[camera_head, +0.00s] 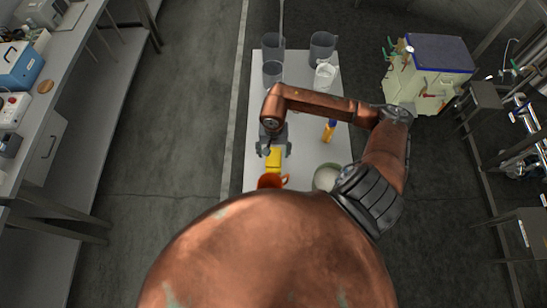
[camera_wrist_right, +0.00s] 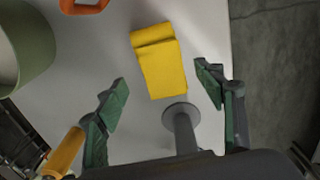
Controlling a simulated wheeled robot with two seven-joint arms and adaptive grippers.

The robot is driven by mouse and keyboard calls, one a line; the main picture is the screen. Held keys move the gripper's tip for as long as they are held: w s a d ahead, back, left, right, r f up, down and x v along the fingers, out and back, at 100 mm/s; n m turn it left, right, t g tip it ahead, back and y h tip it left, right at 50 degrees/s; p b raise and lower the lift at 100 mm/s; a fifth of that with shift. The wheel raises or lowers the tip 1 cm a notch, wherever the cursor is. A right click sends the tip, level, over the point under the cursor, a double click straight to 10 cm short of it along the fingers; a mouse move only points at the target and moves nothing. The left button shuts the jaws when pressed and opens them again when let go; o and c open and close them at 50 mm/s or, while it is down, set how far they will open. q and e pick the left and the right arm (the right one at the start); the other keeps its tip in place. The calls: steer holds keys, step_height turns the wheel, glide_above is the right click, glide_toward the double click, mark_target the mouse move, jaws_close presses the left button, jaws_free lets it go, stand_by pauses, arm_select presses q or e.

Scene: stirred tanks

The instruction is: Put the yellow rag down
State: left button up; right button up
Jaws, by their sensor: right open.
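The yellow rag (camera_head: 273,160) lies on the white table (camera_head: 255,110), near its left edge in the head view. In the right wrist view the folded rag (camera_wrist_right: 161,62) shows flat on the pale top, between and ahead of the spread fingers. My right gripper (camera_head: 274,149) is open over it, and its green fingertips (camera_wrist_right: 161,78) stand apart on either side with clear gaps to the rag. Nothing is held between them. The height of the fingertips above the table is hard to tell. My left gripper is not in view.
An orange vessel (camera_head: 270,181) stands just nearer than the rag. A pale round container (camera_head: 327,177) and an orange-yellow bottle (camera_head: 329,130) stand to the right. Grey jugs (camera_head: 322,47) and a clear beaker (camera_head: 324,76) stand at the far end. The table edge is close to the rag.

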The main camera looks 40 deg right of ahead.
mark_target(274, 159)
step_height(274, 159, up, 6)
steer(key=shift+b, duration=0.35)
stand_by(0.4)
